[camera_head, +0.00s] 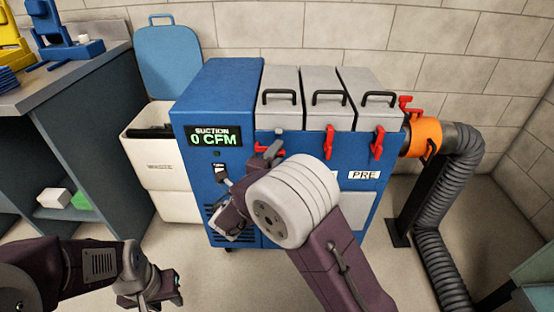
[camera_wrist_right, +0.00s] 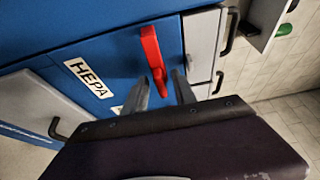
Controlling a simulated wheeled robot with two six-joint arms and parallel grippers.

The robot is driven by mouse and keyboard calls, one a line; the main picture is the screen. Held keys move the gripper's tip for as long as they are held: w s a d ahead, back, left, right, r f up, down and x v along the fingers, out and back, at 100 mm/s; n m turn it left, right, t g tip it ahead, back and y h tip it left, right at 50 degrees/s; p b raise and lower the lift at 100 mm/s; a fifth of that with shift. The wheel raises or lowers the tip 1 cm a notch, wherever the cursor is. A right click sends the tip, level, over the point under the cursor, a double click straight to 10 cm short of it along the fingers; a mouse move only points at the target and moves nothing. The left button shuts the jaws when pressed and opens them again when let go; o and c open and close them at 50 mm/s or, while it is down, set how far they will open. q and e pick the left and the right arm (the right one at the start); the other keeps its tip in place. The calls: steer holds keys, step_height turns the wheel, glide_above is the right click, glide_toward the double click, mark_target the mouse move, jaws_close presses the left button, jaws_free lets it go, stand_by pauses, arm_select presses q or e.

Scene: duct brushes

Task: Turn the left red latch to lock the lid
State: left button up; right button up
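The left red latch (camera_head: 262,148) is on the blue machine (camera_head: 220,85), below the left grey lid (camera_head: 281,95). It is partly hidden by my right gripper (camera_head: 268,157) in the head view. In the right wrist view the red latch (camera_wrist_right: 151,52) shows whole, and its tip lies between the two open fingers of my right gripper (camera_wrist_right: 163,92). I cannot tell whether they touch it. The left lid looks closed. My left gripper (camera_head: 155,292) hangs low at the bottom left, away from the machine; its fingers are unclear.
Two more red latches, middle (camera_head: 329,141) and right (camera_head: 377,142), hang below their lids. An orange collar (camera_head: 424,136) joins a grey hose (camera_head: 470,165) at the right. A white bin (camera_head: 160,180) stands left of the machine. A workbench (camera_head: 75,75) is further left.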

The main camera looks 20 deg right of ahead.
steer(key=shift+w+d, duration=0.15)
steer(key=shift+w, duration=0.05)
jaws_close()
steer(key=shift+r, duration=0.1)
